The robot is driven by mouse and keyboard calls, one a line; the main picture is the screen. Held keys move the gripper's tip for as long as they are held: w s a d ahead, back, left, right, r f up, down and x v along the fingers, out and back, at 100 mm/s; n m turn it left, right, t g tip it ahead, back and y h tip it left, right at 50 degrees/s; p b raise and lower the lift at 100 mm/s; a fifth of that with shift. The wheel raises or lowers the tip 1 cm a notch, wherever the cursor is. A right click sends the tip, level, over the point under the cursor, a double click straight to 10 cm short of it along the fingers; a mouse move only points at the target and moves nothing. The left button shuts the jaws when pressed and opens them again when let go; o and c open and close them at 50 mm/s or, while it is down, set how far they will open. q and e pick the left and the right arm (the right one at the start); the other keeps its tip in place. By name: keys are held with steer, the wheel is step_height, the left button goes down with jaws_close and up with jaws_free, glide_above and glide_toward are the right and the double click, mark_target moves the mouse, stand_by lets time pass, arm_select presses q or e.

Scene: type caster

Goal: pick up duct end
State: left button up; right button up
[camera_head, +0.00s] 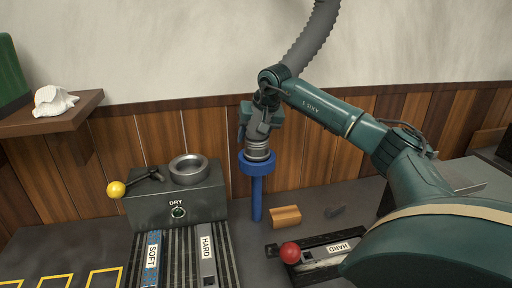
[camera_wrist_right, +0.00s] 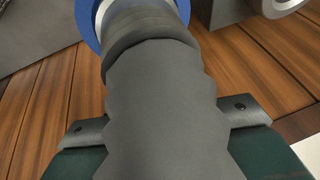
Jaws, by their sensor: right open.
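The grey corrugated duct (camera_head: 312,45) comes down from the top of the head view and passes behind my right wrist. Its ribbed end (camera_head: 258,150) stands in a blue ring holder (camera_head: 256,190) on a blue post. My right gripper (camera_head: 259,118) is at the duct just above this end. In the right wrist view the duct (camera_wrist_right: 160,90) runs between the two spread fingers of the right gripper (camera_wrist_right: 163,120), one on each side. I cannot tell whether either finger touches it. The blue ring also shows at the top (camera_wrist_right: 88,20). My left gripper is not in view.
A wooden block (camera_head: 286,216) and a red-knobbed lever (camera_head: 290,252) lie to the right. A wall shelf (camera_head: 60,118) is at left.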

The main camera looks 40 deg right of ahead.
jaws_close()
stand_by(0.5)
steer(key=shift+r, duration=0.1)
